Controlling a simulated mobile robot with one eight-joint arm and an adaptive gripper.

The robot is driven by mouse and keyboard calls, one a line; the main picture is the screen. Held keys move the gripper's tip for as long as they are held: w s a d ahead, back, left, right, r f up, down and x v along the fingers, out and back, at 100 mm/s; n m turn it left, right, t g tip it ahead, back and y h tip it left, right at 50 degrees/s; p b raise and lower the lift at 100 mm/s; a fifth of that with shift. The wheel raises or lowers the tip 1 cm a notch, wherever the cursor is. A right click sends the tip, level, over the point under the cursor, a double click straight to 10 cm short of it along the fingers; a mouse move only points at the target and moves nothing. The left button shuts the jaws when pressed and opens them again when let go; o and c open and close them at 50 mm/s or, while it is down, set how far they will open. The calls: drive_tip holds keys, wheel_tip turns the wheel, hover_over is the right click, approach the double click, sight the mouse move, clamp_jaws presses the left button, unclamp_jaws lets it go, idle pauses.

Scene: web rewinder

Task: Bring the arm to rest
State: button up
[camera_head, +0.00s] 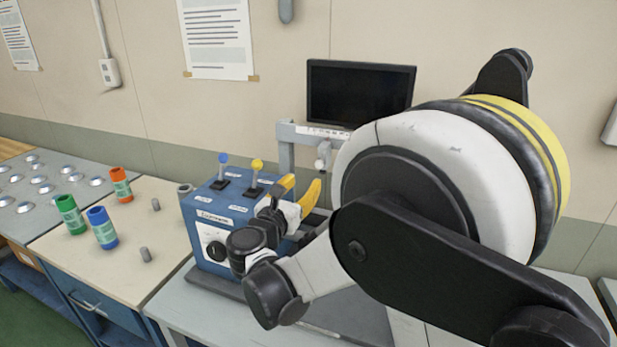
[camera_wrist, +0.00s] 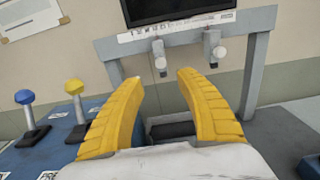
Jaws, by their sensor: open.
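My gripper (camera_head: 298,193) has yellow fingers and is open and empty. In the head view it is beside the right side of the blue control box (camera_head: 207,240), close to the lever with the yellow knob (camera_head: 257,165). In the wrist view the two fingers (camera_wrist: 158,100) stand apart with nothing between them, in front of the grey frame (camera_wrist: 258,70). The blue-knobbed lever (camera_wrist: 25,98) and yellow-knobbed lever (camera_wrist: 75,88) are to the left of the fingers there. My arm is bent and hides much of the right side in the head view.
A dark monitor (camera_head: 360,93) sits above the grey frame. Green (camera_head: 70,213), blue (camera_head: 102,228) and orange (camera_head: 121,184) spools stand on the cream-topped table (camera_head: 140,275) at the left, with small grey cylinders near them. A panel with several metal domes (camera_head: 43,189) is at far left.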

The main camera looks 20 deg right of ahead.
drive_tip(key=shift+s, duration=0.1)
drive_tip(key=s+d+f+m+g+y, duration=0.35)
drive_tip(key=s+d+m+g, duration=0.4)
drive_tip(key=s+m, duration=0.6)
drive_tip(key=s+a+f+m+y, duration=0.2)
drive_tip(key=s+m+y, duration=0.1)
drive_tip(key=s+m, duration=0.4)
drive_tip(key=s+a+f+m+y, duration=0.2)
drive_tip(key=s+m+y, duration=0.2)
drive_tip(key=s+m, duration=0.4)
drive_tip(key=shift+s+a, duration=0.35)
drive_tip(key=shift+s, duration=0.15)
